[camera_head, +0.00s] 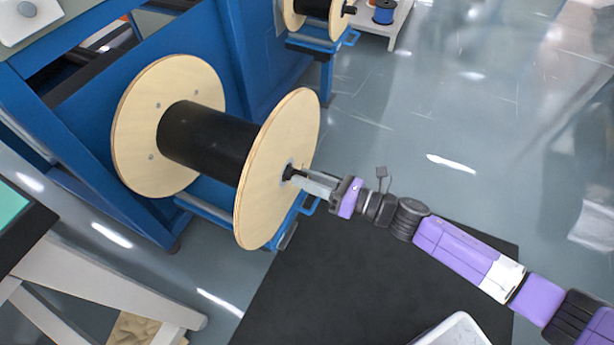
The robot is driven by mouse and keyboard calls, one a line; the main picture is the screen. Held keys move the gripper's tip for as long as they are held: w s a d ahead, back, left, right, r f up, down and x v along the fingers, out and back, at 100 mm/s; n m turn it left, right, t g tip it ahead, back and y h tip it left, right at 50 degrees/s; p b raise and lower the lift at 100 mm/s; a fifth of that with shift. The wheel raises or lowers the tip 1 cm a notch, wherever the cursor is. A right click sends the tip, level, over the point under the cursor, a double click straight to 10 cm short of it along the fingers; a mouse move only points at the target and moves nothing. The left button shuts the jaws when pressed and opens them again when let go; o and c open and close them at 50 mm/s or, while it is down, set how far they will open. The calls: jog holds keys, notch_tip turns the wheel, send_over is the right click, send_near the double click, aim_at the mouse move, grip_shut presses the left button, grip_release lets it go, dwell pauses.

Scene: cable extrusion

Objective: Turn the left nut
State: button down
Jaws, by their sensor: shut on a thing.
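A large spool with two pale wooden flanges (283,170) and a black wound core (207,139) is mounted on a blue machine at the left. The nut (288,172) is a small dark piece at the centre of the near flange, partly hidden by my fingers. My gripper (300,177) comes in from the right and its fingers are shut on the nut at the hub. My purple and black arm stretches from there to the lower right.
A second spool (322,12) sits on a blue stand at the top, near a low white table with a small blue reel (384,11). A black mat (330,285) covers the floor below my arm. A white bin (455,331) is at the bottom edge.

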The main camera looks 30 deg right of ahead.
jog(key=n, duration=1.4)
jog(key=shift+f, duration=0.15)
dwell(4.0)
dwell(0.5)
